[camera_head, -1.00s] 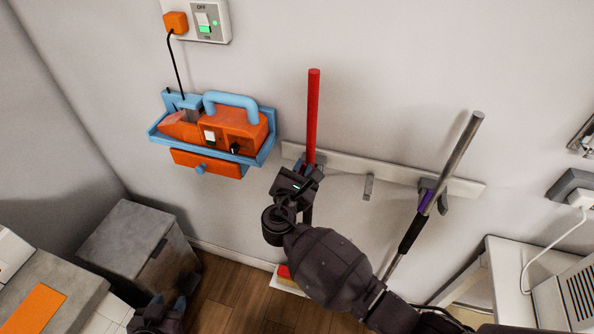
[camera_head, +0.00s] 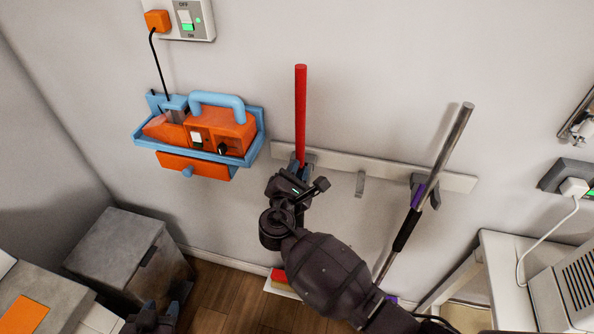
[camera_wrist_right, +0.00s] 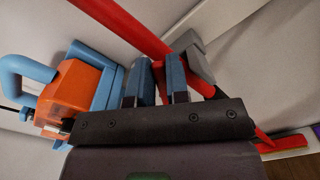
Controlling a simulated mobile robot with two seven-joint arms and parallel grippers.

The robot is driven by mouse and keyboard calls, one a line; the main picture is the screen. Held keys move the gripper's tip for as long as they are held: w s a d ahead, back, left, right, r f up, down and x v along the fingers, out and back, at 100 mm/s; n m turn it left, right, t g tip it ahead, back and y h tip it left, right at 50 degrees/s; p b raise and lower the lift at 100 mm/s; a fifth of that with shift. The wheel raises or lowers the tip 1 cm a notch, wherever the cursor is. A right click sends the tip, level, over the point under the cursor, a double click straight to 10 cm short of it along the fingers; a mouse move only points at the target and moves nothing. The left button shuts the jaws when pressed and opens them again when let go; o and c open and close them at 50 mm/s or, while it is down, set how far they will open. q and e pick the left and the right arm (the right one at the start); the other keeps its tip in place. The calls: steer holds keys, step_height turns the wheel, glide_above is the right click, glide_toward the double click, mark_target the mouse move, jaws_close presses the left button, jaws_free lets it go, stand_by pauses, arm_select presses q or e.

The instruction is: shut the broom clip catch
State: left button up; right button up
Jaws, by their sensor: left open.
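The red broom handle (camera_head: 300,115) stands upright against a pale wall rail and also crosses the right wrist view (camera_wrist_right: 130,25). A grey clip (camera_wrist_right: 196,56) sits beside the handle in the right wrist view; in the head view it is mostly behind my right gripper (camera_head: 299,171). The right gripper's blue fingertips are at the clip and handle, with a narrow gap between them. I cannot tell whether they grip anything or whether the catch is closed. My left gripper (camera_head: 152,318) is open and low at the bottom edge, far from the broom.
The rail (camera_head: 345,167) also bears an empty hook (camera_head: 360,184) and a metal pole (camera_head: 448,145) in a grey clip. An orange tool in a blue holder (camera_head: 258,125) hangs to the left. A grey box (camera_head: 115,250) and white table (camera_head: 505,245) stand lower down.

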steer(key=o, duration=0.4)
steer(key=v, duration=1)
steer(key=shift+s+b, duration=0.4)
steer(key=shift+a, duration=0.1)
